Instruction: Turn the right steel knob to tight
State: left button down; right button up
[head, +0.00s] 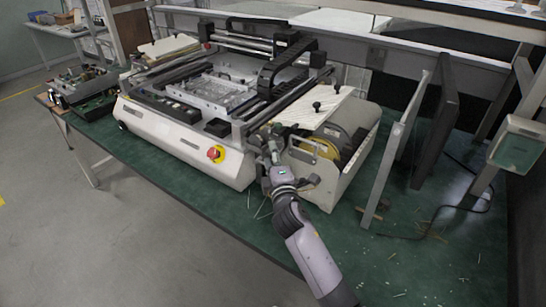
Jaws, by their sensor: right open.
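My right arm reaches in from the bottom, and my right gripper (269,139) is at the front right corner of the white machine (185,135), beside the feeder unit. The gripper is small and dark here; it is open, and I see nothing clearly held in it. I cannot make out a steel knob; any knob near the fingertips is hidden by the gripper or too small to tell. Two small dark knobs, a front one (316,105) and a back one (336,88), stand on the feeder unit's light top. My left gripper is not in view.
The feeder unit (335,170) with a yellow reel (325,149) stands right of the gripper. A red button (214,153) is on the machine's front. Upright panels (395,150) stand farther right. The green table (420,265) has scattered scraps and a dark cable, with free room at the front.

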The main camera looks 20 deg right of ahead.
jog(key=s+a, duration=0.1)
jog(key=s, duration=1.1)
jog(key=shift+a, duration=0.25)
